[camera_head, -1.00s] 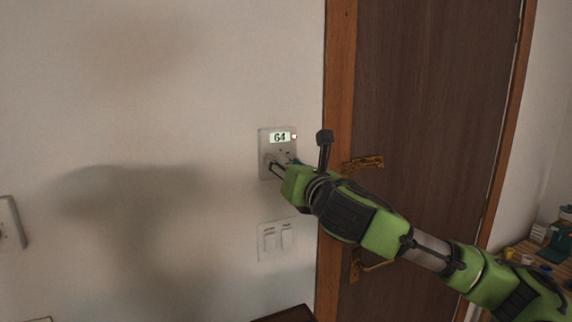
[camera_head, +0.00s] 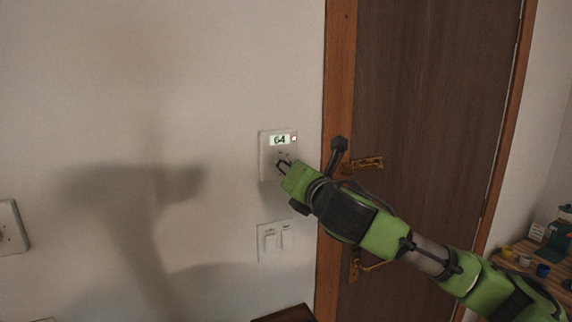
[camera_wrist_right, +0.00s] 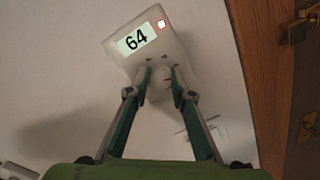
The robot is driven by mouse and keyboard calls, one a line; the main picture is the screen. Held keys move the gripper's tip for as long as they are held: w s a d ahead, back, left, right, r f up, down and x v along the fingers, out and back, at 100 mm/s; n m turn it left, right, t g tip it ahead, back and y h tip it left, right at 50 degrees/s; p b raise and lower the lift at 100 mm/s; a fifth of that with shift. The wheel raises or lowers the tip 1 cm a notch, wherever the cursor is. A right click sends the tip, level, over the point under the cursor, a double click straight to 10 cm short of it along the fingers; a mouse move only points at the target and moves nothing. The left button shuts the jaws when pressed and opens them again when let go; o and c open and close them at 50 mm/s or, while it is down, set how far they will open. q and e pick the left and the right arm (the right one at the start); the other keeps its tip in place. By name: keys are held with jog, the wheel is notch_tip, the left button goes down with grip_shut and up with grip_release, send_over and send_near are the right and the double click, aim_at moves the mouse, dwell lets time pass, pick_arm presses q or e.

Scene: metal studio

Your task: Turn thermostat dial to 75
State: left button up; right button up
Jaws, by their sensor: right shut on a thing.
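The thermostat (camera_head: 266,147) is a pale panel on the wall, left of the door frame. Its lit display (camera_head: 279,140) reads 64, with a small reddish light at its right. In the right wrist view the thermostat (camera_wrist_right: 176,50) appears tilted, and its display (camera_wrist_right: 137,39) also reads 64. My right gripper (camera_head: 283,164) is at the lower part of the panel. In the wrist view the right gripper (camera_wrist_right: 160,80) is shut on the dial (camera_wrist_right: 160,90), one finger on each side; the fingers partly hide it. My left gripper is not in view.
A double light switch (camera_head: 277,240) is on the wall below the thermostat. A brown door (camera_head: 430,110) with a brass handle (camera_head: 366,163) stands to the right, behind my right arm. A socket plate (camera_head: 10,228) is at the far left. The wall between is bare.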

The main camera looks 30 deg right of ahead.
jog(key=shift+d+f+m+y+p, duration=0.1)
jog(key=shift+m+y+p, duration=0.25)
jog(key=shift+m, duration=2.75)
jog(key=shift+f+m+y+p, duration=0.15)
jog(key=shift+m+p, duration=0.3)
jog(key=shift+m, duration=2.65)
jog(key=shift+r, duration=0.1)
jog(key=o, duration=1.1)
